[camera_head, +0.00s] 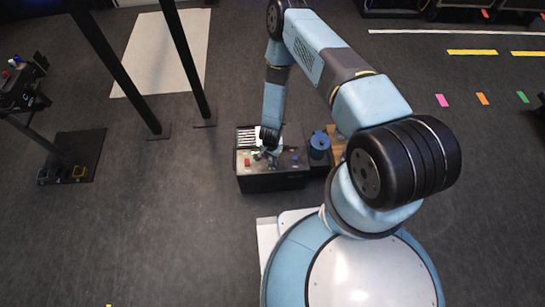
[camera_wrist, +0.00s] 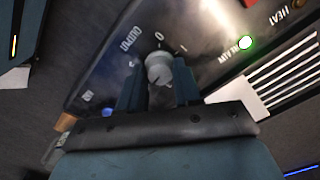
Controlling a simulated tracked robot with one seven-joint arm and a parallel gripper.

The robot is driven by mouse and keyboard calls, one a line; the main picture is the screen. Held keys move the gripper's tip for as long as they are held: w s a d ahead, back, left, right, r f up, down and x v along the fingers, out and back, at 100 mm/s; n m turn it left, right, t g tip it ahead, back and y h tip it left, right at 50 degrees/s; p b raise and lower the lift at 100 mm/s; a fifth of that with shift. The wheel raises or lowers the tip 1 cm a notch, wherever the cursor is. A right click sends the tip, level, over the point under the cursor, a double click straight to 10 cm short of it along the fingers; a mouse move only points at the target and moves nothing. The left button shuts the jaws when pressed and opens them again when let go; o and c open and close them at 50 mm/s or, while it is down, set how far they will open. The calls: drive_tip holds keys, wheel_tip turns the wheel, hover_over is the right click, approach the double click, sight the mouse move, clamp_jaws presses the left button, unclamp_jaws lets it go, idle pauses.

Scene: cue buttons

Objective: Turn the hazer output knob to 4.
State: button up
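The hazer is a dark box (camera_head: 270,183) on the floor in the head view, below my arm. In the wrist view its black panel (camera_wrist: 105,75) is seen turned around, with an OUTPUT label beside a small grey round knob (camera_wrist: 159,67). A 0 and a 1 are printed near the knob; other marks are partly hidden. My gripper (camera_wrist: 159,82) is at the knob, one finger on each side, with the gap about as wide as the knob. The fingers look closed on it. Its pointer setting is not clear. In the head view my gripper (camera_head: 267,150) hides the knob.
The panel has a lit green lamp (camera_wrist: 246,43), a HEAT label and a white slotted vent (camera_wrist: 280,72). A blue round container (camera_head: 319,145) stands right of the hazer. Dark posts (camera_head: 190,55) rise at the left. Floor in front of the hazer's left is clear.

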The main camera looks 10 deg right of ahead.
sight(271, 158)
drive_tip(key=o, duration=0.4)
drive_tip(key=shift+r, duration=0.1)
wheel_tip(271, 158, up, 14)
drive_tip(key=shift+f, duration=0.25)
idle(0.4)
idle(0.4)
